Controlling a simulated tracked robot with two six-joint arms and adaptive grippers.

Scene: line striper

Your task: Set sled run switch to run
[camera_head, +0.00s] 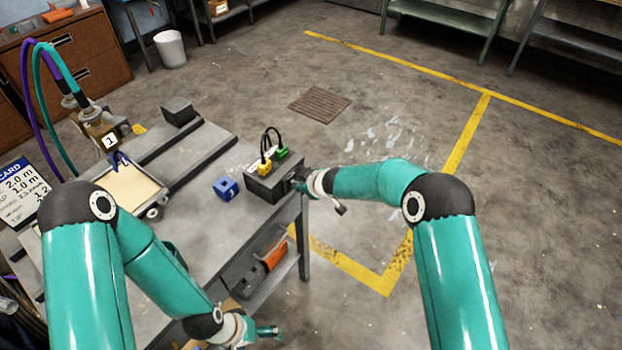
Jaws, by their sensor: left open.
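A dark control box (272,182) stands at the right edge of the grey workbench (222,225). A yellow plug and a green plug with black cables sit on its top. I cannot make out the run switch or its position. The sled (128,192), a pale flat plate with a frame, lies on the bench at the left. My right gripper (303,182) is at the right side of the box, small and partly hidden; contact and jaw state are unclear. My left gripper (267,331) is open and low, in front of the bench's near edge, away from the box.
A blue block (226,187) sits left of the box. Dark rails cross the bench, with a dark block (179,111) at the far end. Purple and teal hoses rise at the left beside a printed card (22,193). An orange item (273,254) lies on the lower shelf. Floor at right is clear.

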